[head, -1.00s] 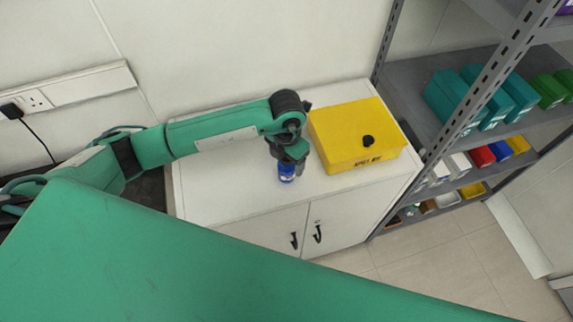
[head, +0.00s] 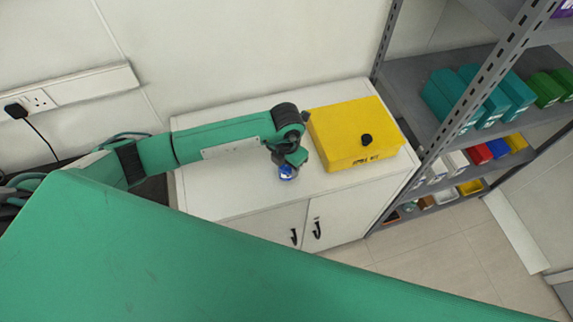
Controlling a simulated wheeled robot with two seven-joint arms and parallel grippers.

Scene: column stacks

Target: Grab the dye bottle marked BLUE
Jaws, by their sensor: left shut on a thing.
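A small blue bottle (head: 287,172) with a pale patch stands at the end of my left gripper (head: 288,164), over the front part of the white cabinet top. My left gripper reaches down on it from above and is shut on it, hiding its upper part. The lettering on the bottle is too small to read. I cannot tell whether the bottle touches the cabinet top. My right gripper is not in view.
A yellow box (head: 350,132) with a black knob sits on the white cabinet (head: 235,197), just right of my left gripper. A grey shelf rack (head: 415,85) with teal, green and coloured bins stands at the right. The cabinet top's left part is partly clear.

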